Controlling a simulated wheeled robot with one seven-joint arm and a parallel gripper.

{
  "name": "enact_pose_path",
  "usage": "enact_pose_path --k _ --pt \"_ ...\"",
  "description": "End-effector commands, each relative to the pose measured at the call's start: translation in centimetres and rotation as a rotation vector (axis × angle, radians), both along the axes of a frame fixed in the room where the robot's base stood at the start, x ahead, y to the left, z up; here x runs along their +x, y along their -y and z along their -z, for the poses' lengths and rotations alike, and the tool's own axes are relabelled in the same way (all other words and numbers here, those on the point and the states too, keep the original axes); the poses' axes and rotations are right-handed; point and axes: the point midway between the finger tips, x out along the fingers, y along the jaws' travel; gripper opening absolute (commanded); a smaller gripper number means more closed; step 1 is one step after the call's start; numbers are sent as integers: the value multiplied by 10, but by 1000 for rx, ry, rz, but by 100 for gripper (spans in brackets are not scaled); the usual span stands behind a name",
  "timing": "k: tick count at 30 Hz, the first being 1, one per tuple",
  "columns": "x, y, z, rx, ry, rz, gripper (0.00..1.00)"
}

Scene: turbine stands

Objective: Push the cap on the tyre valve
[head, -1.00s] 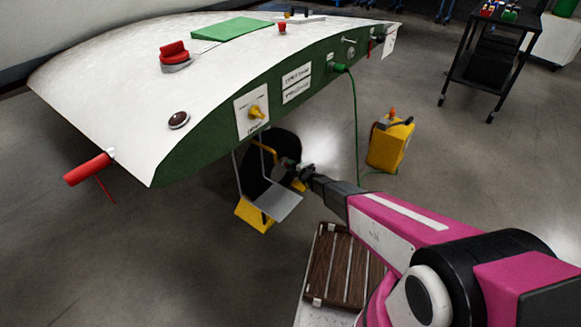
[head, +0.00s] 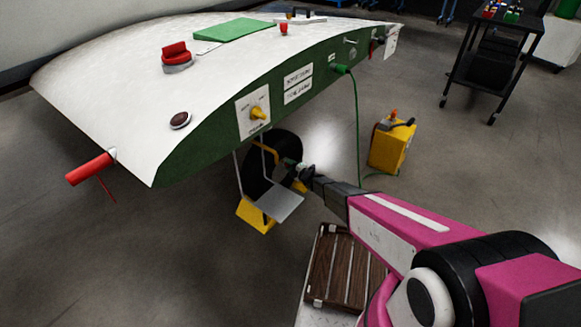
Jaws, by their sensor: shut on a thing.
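The black tyre (head: 287,148) stands under the white and green wing-like panel, partly hidden by a grey plate and by my gripper. My gripper (head: 299,175) is at the tyre's right side, at the end of my pink arm. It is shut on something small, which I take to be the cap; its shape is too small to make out. The tyre valve cannot be made out at this size. I cannot tell whether the held thing touches the valve.
A grey plate (head: 279,204) and yellow chock (head: 252,216) sit by the tyre. The panel (head: 220,90) overhangs it. A green cable (head: 356,120) hangs near a yellow box (head: 391,145). A brown slatted tray (head: 342,268) is below my arm. A black cart (head: 487,60) stands back right.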

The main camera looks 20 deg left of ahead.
Motion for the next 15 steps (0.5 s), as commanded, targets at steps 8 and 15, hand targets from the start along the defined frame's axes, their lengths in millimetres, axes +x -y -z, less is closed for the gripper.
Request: enact_pose_path --k 8,15 --pt "4 -8 0 3 4 -5 0" --pt "4 -7 0 2 3 -6 57"
